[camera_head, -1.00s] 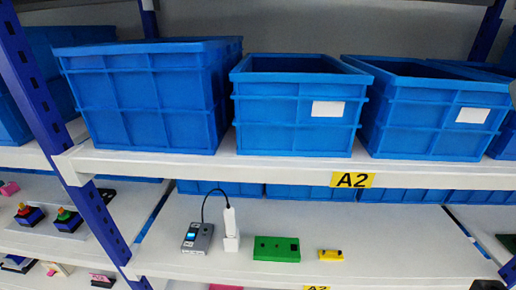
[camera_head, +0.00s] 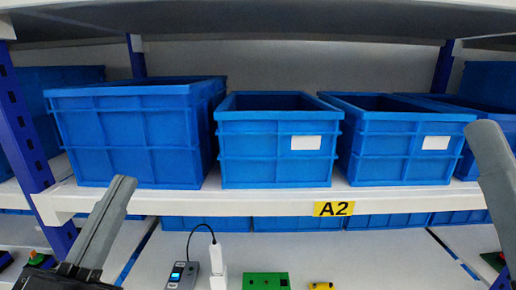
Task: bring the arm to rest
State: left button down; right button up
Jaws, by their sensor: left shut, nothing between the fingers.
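My left arm comes in at the lower left, and its dark gripper (camera_head: 62,279) is low in the picture, partly cut off by the bottom edge. The gripper is shut and empty, in front of the left end of the lower shelf and apart from the objects there. A grey link of my right arm shows at the right edge; the right gripper is out of view. On the lower shelf are a grey device with a lit screen (camera_head: 183,275), a white block with a black cable (camera_head: 217,262), a green block (camera_head: 266,281) and a small yellow piece (camera_head: 321,286).
Large blue bins (camera_head: 133,140) stand on the upper shelf (camera_head: 250,204), whose front edge carries a yellow A2 label (camera_head: 333,209). A blue upright (camera_head: 28,135) stands at the left.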

pick_arm(q)
jog(key=s+a+r+n+t+y, duration=0.1)
jog(key=s+r+n+t+y, duration=0.15)
jog(key=s+r, duration=0.65)
notch_tip(320, 180, up, 18)
jog(key=w+n+p, duration=0.1)
jog(key=n+p, duration=0.1)
jog(key=p, duration=1.6)
jog(key=shift+w+a+f, duration=0.15)
jog(key=shift+a, duration=0.25)
